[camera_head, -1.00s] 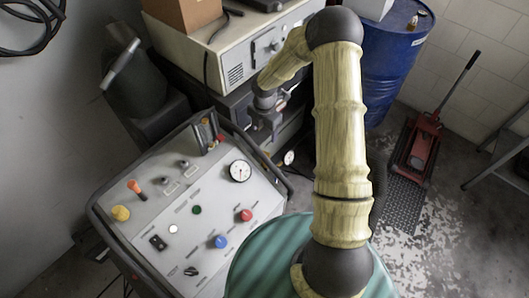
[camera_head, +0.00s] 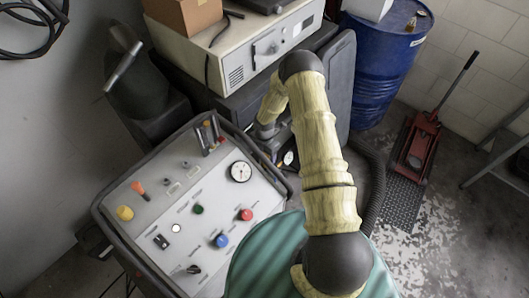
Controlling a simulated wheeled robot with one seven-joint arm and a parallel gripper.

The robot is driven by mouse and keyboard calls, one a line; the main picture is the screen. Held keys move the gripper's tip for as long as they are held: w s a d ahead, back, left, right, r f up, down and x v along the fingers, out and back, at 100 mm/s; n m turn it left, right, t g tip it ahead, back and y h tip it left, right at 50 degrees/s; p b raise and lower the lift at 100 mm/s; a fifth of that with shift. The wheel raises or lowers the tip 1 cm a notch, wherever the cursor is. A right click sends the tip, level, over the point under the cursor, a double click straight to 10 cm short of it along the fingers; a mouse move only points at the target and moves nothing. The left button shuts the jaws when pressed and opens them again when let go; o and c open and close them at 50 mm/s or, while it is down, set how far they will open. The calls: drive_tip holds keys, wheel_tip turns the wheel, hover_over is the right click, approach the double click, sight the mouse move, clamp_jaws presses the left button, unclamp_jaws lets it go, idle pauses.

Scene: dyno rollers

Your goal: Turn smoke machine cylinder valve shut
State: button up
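A sloped grey control panel (camera_head: 185,225) with coloured knobs, switches and a large round dial (camera_head: 240,172) stands at the lower left. A small white gauge (camera_head: 289,158) shows just past its far right corner, close to my arm. I cannot make out the cylinder or its valve; that spot is dark and partly covered by my arm. My gripper (camera_head: 276,144) is small and dark there, pointing down beside the small gauge and behind the panel's upper right edge. Its fingers are partly hidden, and I cannot see whether they touch or hold anything.
A beige instrument box (camera_head: 250,48) with a cardboard box (camera_head: 184,12) on it stands behind my gripper. A blue drum (camera_head: 385,65) is at the back right. A ribbed black hose (camera_head: 374,190) runs right of my arm. A red floor jack (camera_head: 418,145) stands farther right.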

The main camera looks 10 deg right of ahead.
drive_tip(key=c, duration=1)
